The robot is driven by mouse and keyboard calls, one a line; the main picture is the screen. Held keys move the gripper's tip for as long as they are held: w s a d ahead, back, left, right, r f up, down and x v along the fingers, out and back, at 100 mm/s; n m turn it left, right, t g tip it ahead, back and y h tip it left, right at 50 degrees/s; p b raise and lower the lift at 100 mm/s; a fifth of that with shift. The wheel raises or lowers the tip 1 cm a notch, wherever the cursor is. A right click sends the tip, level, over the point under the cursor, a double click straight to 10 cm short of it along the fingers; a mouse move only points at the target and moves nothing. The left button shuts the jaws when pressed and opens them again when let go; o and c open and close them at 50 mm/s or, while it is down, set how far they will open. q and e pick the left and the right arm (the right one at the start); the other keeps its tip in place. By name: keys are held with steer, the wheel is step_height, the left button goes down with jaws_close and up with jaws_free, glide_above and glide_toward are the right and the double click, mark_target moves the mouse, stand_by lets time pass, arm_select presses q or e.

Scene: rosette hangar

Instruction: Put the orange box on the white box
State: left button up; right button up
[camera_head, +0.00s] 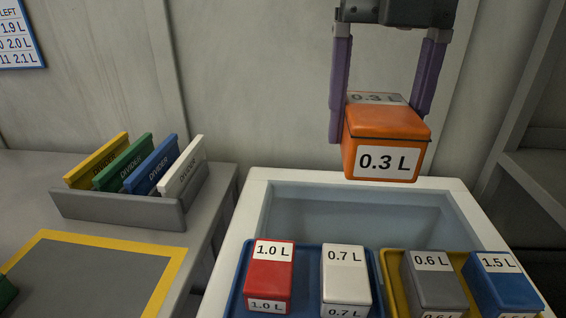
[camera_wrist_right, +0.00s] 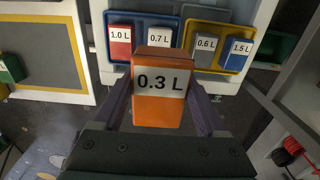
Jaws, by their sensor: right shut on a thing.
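The orange box (camera_head: 384,140), labelled 0.3 L, is held in the air between the purple fingers of my right gripper (camera_head: 386,105) in the head view. The orange box (camera_wrist_right: 157,105) also shows between the fingers in the right wrist view. The white box (camera_head: 345,280), labelled 0.7 L, stands in the blue tray (camera_head: 310,254), to the right of the red box. The orange box is above and apart from it, farther back and a little to the right in the head view. The white box (camera_wrist_right: 159,40) is partly hidden behind the orange box in the wrist view. My left gripper is not in view.
The red 1.0 L box (camera_head: 268,275) stands beside the white one. A grey box (camera_head: 434,283) and a blue 1.5 L box (camera_head: 503,285) stand in a yellow tray (camera_head: 393,270). A divider rack (camera_head: 120,212) is on the left table. Shelving (camera_head: 535,165) rises at right.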

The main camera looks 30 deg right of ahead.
steer(key=b, duration=0.1)
glide_above(345, 263)
step_height(345, 263, down, 13)
steer(key=shift+r, duration=0.15)
step_height(345, 263, down, 4)
steer(key=shift+f+b, duration=0.1)
steer(key=shift+b, duration=0.25)
steer(key=shift+f, duration=0.2)
steer(key=shift+f, duration=0.15)
steer(key=o, duration=1.4)
steer(key=shift+o, duration=0.2)
